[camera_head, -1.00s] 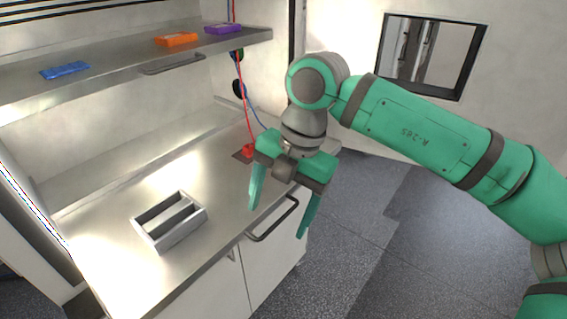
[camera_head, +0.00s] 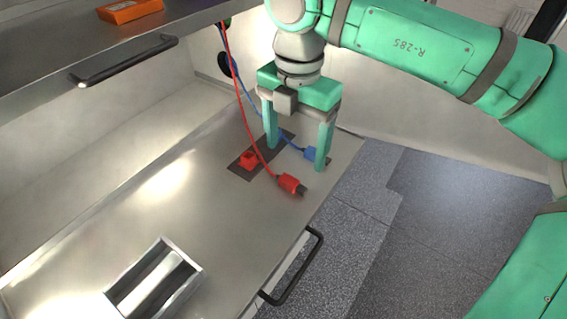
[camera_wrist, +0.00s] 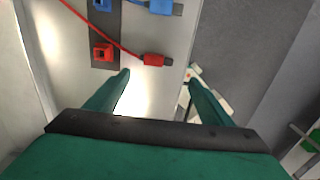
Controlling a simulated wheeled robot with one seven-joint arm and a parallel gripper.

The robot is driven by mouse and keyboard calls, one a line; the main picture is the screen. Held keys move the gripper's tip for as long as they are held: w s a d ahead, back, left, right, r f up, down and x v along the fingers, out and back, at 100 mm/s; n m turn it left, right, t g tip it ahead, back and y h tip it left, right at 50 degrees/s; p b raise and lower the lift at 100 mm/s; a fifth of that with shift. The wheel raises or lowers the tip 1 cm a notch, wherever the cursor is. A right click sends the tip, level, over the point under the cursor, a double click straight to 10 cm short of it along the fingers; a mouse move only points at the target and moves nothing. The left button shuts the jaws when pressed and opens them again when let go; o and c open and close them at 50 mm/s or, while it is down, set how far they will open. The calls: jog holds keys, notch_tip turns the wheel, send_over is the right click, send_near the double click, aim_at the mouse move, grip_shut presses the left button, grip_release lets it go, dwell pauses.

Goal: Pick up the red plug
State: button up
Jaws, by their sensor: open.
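The red plug (camera_head: 290,184) lies on the steel counter near its right edge, with a red cable running up from it. It also shows in the wrist view (camera_wrist: 153,60), just beyond the fingertips and between their lines. My gripper (camera_head: 296,158) is open and empty, fingers pointing down, close to the plug on its far side in the head view. In the wrist view my gripper (camera_wrist: 158,72) has its fingers spread wide, with nothing between them. I cannot tell the exact height of the fingertips above the counter.
A red socket (camera_head: 250,159) sits on a dark plate (camera_head: 238,170) left of the plug. A blue plug (camera_head: 311,153) with a blue cable is beside my right finger. A grey tray (camera_head: 190,272) stands front left. A shelf (camera_head: 60,70) with an orange box (camera_head: 130,10) overhangs the counter.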

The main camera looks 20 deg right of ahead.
jog(key=f, duration=0.1)
send_over(292, 183)
jog(key=f, duration=0.5)
jog(key=shift+w+d, duration=0.15)
jog(key=shift+w, duration=0.1)
jog(key=shift+s+a+f, duration=0.15)
jog(key=shift+f, duration=1.05)
jog(key=shift+s+a+f, duration=0.15)
jog(key=shift+f, duration=1.05)
jog(key=shift+d, duration=0.1)
jog(key=shift+c, duration=0.3)
jog(key=c, duration=1)
